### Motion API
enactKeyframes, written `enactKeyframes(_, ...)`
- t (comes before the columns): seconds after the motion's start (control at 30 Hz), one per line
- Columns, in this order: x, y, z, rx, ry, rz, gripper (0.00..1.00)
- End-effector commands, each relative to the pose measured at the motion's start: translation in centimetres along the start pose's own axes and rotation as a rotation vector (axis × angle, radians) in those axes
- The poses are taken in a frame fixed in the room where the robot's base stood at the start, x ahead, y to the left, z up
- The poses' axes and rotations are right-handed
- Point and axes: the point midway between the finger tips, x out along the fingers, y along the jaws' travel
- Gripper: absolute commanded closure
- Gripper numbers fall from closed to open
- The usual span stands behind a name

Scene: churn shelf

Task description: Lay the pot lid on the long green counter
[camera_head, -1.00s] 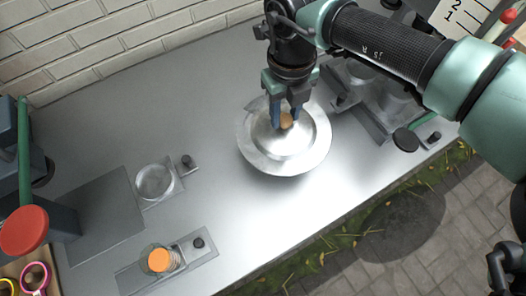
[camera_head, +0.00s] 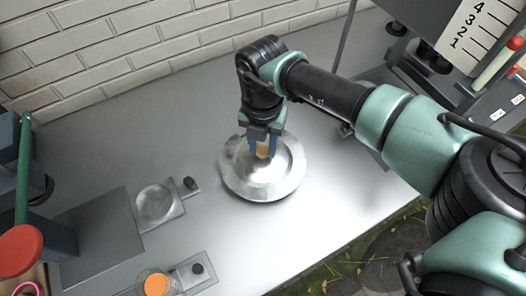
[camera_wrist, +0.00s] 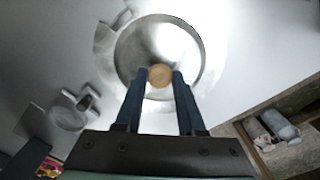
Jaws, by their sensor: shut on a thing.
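The pot lid (camera_head: 272,180) is a round, shiny metal disc with a broad rim and a small tan knob (camera_wrist: 160,76). My gripper (camera_head: 262,150) points down over the lid, and its two blue fingers are shut on the knob from both sides. In the wrist view the lid (camera_wrist: 137,48) sits just beyond my fingertips. The lid is over a long, smooth counter (camera_head: 120,120) that looks grey, not green. I cannot tell whether the lid's underside touches the counter or hangs slightly above it.
A square plate with a round disc (camera_head: 155,203) and an orange-topped jar (camera_head: 157,284) are at left and front left. A dark flat panel (camera_head: 98,240) lies farther left. A brick wall (camera_head: 130,45) runs behind. Bare counter surrounds the lid.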

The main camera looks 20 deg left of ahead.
Motion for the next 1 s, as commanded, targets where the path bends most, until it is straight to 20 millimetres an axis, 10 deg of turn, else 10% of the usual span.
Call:
enactKeyframes(0.6,3.8,0.0,0.0,-0.001,-0.001,0.0,1.0)
enactKeyframes(0.63,3.9,0.0,0.0,-0.001,-0.001,0.0,0.6)
enactKeyframes(0.7,3.8,0.0,0.0,-0.001,0.0,0.0,0.47)
enactKeyframes(0.8,3.8,0.0,0.0,-0.001,0.0,0.0,0.32)
enactKeyframes(1.0,3.8,0.0,0.0,-0.001,0.0,0.0,0.32)
